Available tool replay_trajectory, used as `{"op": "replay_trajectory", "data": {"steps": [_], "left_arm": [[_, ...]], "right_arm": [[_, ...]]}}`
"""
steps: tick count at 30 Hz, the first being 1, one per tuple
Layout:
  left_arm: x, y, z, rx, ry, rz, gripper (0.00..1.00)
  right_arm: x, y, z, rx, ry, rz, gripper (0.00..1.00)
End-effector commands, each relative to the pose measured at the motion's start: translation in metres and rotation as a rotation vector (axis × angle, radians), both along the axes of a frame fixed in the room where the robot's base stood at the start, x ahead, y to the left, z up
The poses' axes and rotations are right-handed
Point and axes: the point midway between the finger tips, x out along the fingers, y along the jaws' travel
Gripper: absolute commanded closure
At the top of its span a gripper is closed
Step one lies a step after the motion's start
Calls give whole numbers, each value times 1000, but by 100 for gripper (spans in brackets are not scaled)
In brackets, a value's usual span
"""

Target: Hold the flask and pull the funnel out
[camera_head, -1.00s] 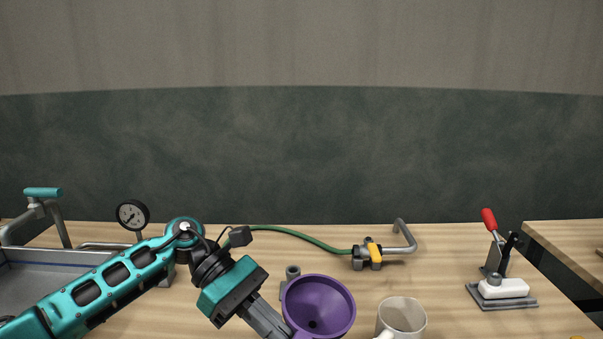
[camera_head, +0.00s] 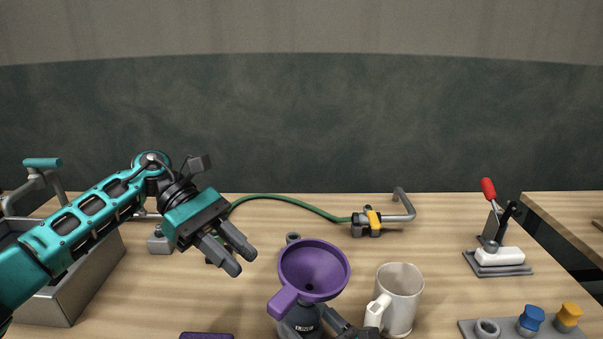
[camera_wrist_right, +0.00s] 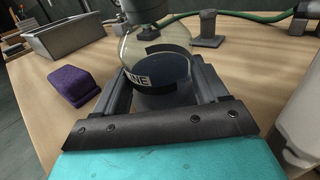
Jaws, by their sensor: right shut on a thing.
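The purple funnel (camera_head: 322,263) sits upright in the mouth of the flask, its tab handle (camera_head: 284,302) pointing to the lower left. The flask (camera_head: 300,324) is mostly hidden below the funnel. In the right wrist view the flask (camera_wrist_right: 158,62) is round clear glass with dark contents and a partly seen label. My right gripper (camera_wrist_right: 160,82) is shut on the flask, one finger on each side; it also shows at the bottom of the head view (camera_head: 336,325). My left gripper (camera_head: 236,260) is open and empty, left of the funnel and apart from it.
A white mug (camera_head: 401,296) stands close right of the flask. A purple block (camera_wrist_right: 78,85) lies left of it. A green hose with a valve (camera_head: 368,221) runs behind. A toggle clamp (camera_head: 497,257) and a peg plate (camera_head: 480,324) are at the right, a metal sink (camera_head: 92,280) at the left.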

Motion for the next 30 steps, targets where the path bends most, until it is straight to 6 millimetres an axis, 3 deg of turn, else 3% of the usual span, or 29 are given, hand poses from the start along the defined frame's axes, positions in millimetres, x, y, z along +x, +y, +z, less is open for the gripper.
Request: {"op": "replay_trajectory", "data": {"steps": [6, 15, 19, 30], "left_arm": [[13, 24, 15, 1, 0, -2, 72], [15, 27, 14, -5, -1, 4, 43], [12, 16, -5, -43, -22, 39, 43], [-16, -37, -84, -263, -197, 333, 43]], "right_arm": [[1, 0, 3, 4, -4, -1, 73], [2, 0, 3, 6, -4, -2, 73], [2, 0, 3, 6, -4, -2, 73], [2, 0, 4, 6, -4, -2, 73]]}}
